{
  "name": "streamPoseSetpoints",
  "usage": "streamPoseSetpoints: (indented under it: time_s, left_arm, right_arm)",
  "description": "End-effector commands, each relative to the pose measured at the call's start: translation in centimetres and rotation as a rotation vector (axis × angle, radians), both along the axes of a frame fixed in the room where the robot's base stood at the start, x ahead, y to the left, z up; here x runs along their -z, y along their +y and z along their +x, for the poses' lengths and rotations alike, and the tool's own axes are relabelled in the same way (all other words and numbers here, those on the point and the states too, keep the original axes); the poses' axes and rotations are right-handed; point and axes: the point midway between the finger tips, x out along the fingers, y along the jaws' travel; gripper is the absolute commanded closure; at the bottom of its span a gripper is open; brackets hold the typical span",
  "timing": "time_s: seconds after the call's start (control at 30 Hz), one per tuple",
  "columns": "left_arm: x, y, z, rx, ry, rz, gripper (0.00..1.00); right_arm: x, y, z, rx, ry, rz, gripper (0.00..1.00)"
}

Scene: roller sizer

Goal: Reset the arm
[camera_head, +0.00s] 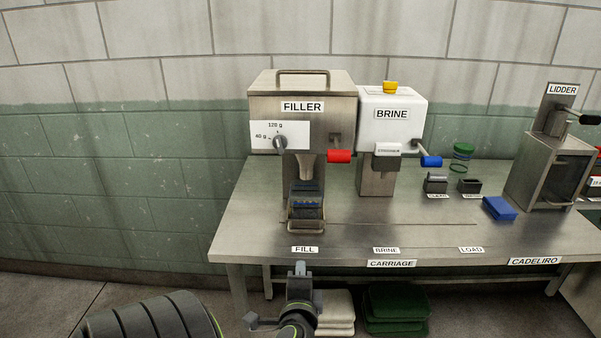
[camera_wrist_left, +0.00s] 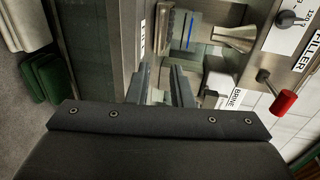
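My left gripper (camera_head: 300,269) is in front of the steel table's front edge, just below the FILL label (camera_head: 305,250) in the head view. It points toward the table and the filler. In the left wrist view its two dark fingers (camera_wrist_left: 160,82) stand apart with a gap and nothing between them. It touches nothing that I can see. My right gripper is in neither view.
The steel table (camera_head: 245,228) carries the filler (camera_head: 300,92) with its red handle (camera_head: 339,156), the white brine unit (camera_head: 402,110), a blue block (camera_head: 499,208) and the lidder (camera_head: 545,165).

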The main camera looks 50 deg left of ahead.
Motion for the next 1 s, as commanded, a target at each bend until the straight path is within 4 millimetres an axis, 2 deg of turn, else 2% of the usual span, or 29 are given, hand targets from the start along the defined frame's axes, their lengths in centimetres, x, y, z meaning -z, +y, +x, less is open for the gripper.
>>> streamPoseSetpoints:
  time_s: [0.57, 0.67, 0.77, 0.87, 1.0]
  left_arm:
    - [0.0, 0.0, 0.0, 0.000, 0.000, 0.000, 0.80]
    - [0.8, -0.1, 0.2, 0.006, 0.011, -0.011, 0.80]
    - [3.6, -0.2, 1.0, 0.028, 0.044, -0.052, 0.80]
    - [8.7, -0.6, 2.0, 0.060, 0.099, -0.132, 0.80]
    - [17.5, -1.5, 2.1, 0.094, 0.180, -0.290, 0.80]
  right_arm:
    - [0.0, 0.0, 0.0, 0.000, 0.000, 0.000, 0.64]
    - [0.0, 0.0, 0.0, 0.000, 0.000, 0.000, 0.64]
    - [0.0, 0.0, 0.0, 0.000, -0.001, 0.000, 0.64]
    - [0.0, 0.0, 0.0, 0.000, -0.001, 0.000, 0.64]
    - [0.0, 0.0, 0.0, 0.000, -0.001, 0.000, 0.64]
